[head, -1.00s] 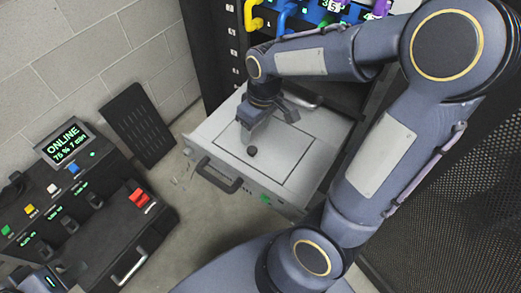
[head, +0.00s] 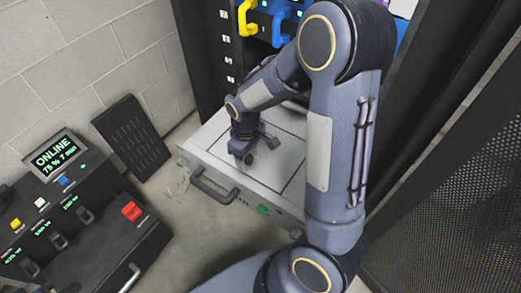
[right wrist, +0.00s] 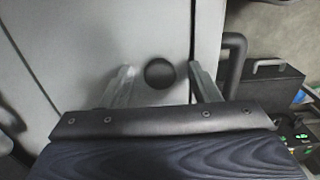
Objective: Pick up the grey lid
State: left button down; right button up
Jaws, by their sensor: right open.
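The grey lid (head: 288,152) is a flat panel outlined by a dark seam in the top of the pulled-out grey unit. Its round black knob (head: 248,158) is near the unit's front; the knob also shows in the right wrist view (right wrist: 159,73). My right gripper (head: 257,147) is low over the lid, close to the knob. In the right wrist view the right gripper's (right wrist: 163,84) two pale fingers are apart, one on each side of the knob, with gaps between. Whether the fingertips touch the lid cannot be told. My left gripper is not in view.
The unit's black front handle (head: 213,187) sticks out toward the floor. A dark rack (head: 222,50) with yellow and blue handles stands behind. A black console (head: 75,220) with a lit display is at the left; a black panel (head: 126,134) leans on the wall. Perforated mesh is at the right.

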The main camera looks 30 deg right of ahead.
jog(key=shift+c, duration=0.5)
grip_shut()
jog(key=shift+r, duration=0.15)
